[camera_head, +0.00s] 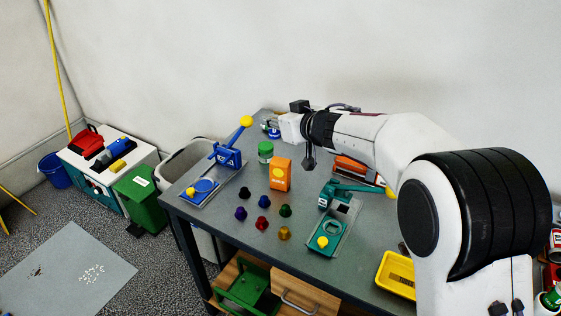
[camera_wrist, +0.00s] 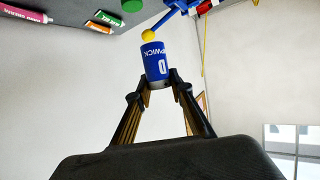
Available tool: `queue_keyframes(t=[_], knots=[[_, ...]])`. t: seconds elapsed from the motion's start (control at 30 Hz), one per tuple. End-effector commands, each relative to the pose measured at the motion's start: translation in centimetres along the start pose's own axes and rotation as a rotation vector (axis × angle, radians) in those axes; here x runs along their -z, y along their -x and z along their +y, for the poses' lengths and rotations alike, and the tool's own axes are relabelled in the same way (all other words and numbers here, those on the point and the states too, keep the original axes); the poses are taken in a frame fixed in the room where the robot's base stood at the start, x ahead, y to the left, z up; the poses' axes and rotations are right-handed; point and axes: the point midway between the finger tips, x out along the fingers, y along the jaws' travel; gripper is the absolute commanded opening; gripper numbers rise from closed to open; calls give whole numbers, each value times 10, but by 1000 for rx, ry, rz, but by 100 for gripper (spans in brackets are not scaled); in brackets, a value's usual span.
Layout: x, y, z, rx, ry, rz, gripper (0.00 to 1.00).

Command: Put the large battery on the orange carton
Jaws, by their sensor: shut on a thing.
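The large battery is a blue cylinder with a white "D" and white lettering, seen in the wrist view (camera_wrist: 155,58). My gripper (camera_wrist: 160,84) is shut on its lower, grey end. In the head view my gripper (camera_head: 272,125) is small, over the far edge of the table, with the blue of the battery at its tip. The orange carton (camera_head: 280,176) stands upright on the table, nearer the camera than my gripper and below it in the picture. It has a yellow round mark on its front. I cannot make it out in the wrist view.
A green can (camera_head: 265,152) stands just behind the carton. A blue lever press with a yellow knob (camera_head: 246,122) is to the left. Several coloured knobs (camera_head: 263,223) stand in front. A teal press (camera_head: 330,235) and yellow tray (camera_head: 396,273) are to the right.

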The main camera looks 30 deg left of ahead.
Motion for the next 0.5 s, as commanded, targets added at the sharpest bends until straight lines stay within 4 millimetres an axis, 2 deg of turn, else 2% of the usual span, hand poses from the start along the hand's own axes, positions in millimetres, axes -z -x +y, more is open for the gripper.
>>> queue_keyframes(t=[0.1, 0.5], knots=[[10, 1, 11, -40, -16, 2, 0], [7, 2, 18, -86, -36, 1, 0]])
